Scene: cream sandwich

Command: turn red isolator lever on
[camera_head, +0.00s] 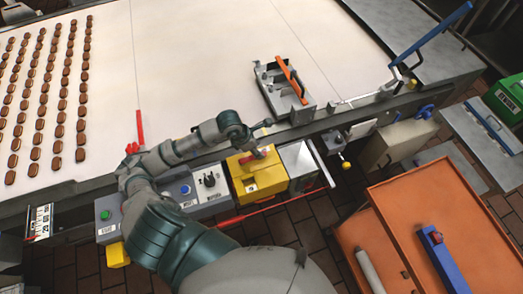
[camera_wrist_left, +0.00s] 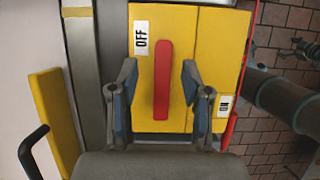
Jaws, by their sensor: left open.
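The yellow isolator box (camera_head: 262,180) stands at the front edge of the conveyor table. In the left wrist view its yellow face (camera_wrist_left: 178,28) carries an OFF label (camera_wrist_left: 141,38) at the upper left and an ON label (camera_wrist_left: 225,106) at the lower right. The red lever (camera_wrist_left: 161,80) stands upright in that view, its upper end beside the OFF label. My left gripper (camera_wrist_left: 159,75) is open, with one finger on each side of the lever and gaps showing. In the head view my left gripper (camera_head: 256,146) is over the box and partly hides the lever. My right gripper is not in view.
A grey control box (camera_head: 207,184) with buttons and a knob is left of the yellow box. A grey fixture with an orange handle (camera_head: 291,78) sits behind it on the table. Orange carts (camera_head: 440,215) stand at the right. Rows of brown biscuits (camera_head: 50,95) lie far left.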

